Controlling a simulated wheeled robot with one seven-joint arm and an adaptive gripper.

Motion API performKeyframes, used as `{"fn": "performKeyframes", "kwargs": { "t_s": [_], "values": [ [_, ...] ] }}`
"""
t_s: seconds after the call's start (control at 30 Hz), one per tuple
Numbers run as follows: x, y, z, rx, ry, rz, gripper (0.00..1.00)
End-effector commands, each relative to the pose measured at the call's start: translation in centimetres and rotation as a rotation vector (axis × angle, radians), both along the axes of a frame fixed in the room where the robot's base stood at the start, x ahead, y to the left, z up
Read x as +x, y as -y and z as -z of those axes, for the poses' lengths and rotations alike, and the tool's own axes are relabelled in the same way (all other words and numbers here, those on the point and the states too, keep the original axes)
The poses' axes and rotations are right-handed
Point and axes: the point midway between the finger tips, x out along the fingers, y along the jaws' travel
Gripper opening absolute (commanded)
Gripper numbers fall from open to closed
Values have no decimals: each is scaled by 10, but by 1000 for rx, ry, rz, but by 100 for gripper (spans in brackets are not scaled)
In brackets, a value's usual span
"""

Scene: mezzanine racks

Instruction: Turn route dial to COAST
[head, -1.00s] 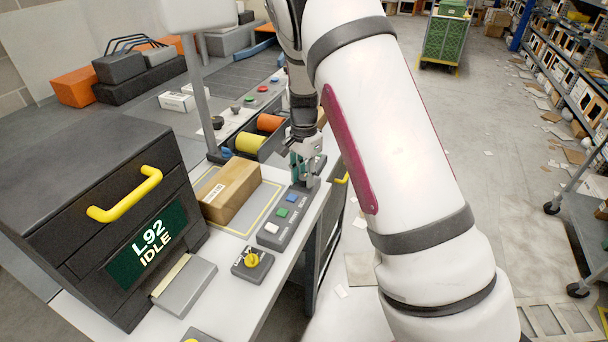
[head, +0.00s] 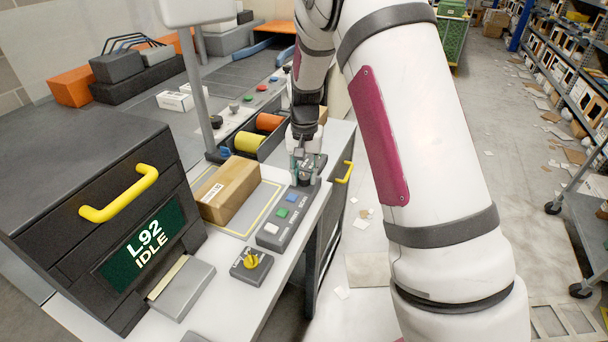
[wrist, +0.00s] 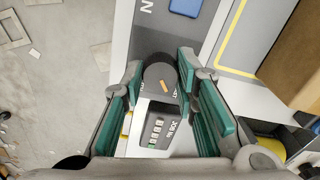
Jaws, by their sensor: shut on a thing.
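In the wrist view, a dark round dial (wrist: 158,74) with an orange pointer mark sits at the end of a grey control panel (wrist: 171,36). My gripper (wrist: 161,70) has its green-padded fingers on either side of the dial, shut on it. The small lettering around the dial is too small or covered to read. In the head view, my gripper (head: 304,168) points down at the far end of the panel (head: 270,240), and its fingers mostly hide the dial.
The panel also has blue (head: 292,198), green (head: 282,213) and white (head: 271,228) buttons. A yellow knob (head: 251,261) is on a separate box nearer. A cardboard box (head: 228,192) lies left of the panel. A display reading L92 IDLE (head: 147,245) is on a dark machine at left.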

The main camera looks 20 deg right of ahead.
Motion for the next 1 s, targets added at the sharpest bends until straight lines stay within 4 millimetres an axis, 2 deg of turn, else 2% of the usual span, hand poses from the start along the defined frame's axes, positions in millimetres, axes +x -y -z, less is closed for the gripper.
{"fn": "performKeyframes", "kwargs": {
  "t_s": [0.3, 0.83, 0.87, 0.93, 1.0],
  "values": [
    [1, -1, 0, 1, 2, -126, 0],
    [0, -1, 0, 0, 1, -150, 0],
    [0, -1, 0, 0, 1, -150, 32],
    [0, -1, 0, 0, 1, -150, 48],
    [0, -1, 0, 0, 1, -150, 48]
  ]
}}
